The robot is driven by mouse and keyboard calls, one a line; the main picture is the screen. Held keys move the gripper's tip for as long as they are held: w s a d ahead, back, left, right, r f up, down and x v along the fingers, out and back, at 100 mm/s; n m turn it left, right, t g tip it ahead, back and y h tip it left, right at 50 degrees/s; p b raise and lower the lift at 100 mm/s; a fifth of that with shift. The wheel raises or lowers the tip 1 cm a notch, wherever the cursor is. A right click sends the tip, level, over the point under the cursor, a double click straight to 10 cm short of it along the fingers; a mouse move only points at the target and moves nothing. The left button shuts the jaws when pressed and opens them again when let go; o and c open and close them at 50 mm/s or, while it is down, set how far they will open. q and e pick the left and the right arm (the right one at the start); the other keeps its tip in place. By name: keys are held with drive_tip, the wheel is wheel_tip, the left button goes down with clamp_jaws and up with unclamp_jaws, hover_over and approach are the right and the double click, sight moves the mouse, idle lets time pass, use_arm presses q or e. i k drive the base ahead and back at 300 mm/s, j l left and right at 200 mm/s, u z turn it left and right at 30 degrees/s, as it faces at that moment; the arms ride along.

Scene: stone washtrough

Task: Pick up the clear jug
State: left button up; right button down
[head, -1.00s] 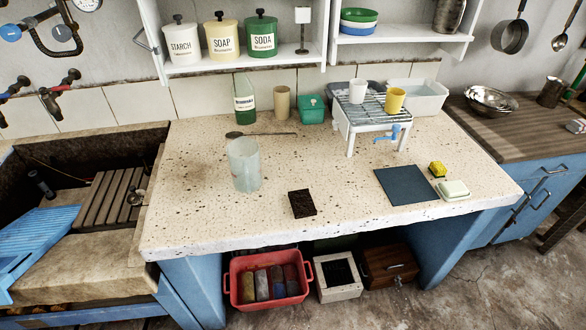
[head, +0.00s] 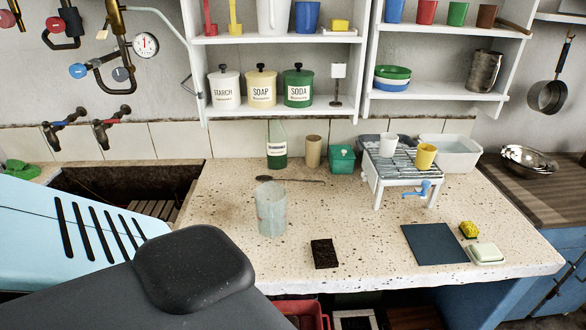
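The clear jug (head: 271,209) is a pale, see-through cylinder standing upright on the speckled stone counter (head: 330,215), left of the counter's middle. Nothing touches it. A large light blue and dark grey part, which looks like my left arm, fills the lower left of the head view. Its gripper does not show. My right gripper is not in view either.
A dark brown block (head: 324,253) lies in front of the jug, to its right. A long spoon (head: 291,180) and a green bottle (head: 277,146) are behind it. A white rack (head: 399,165) stands further right. Shelves hang above.

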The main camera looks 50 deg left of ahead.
sight(270, 197)
drive_tip(key=k+j, duration=0.15)
drive_tip(key=j, duration=0.2)
drive_tip(key=k+j, duration=0.1)
drive_tip(key=j, duration=0.2)
drive_tip(key=k+j, duration=0.15)
drive_tip(key=j, duration=0.2)
drive_tip(key=k+j, duration=0.15)
drive_tip(key=j, duration=0.2)
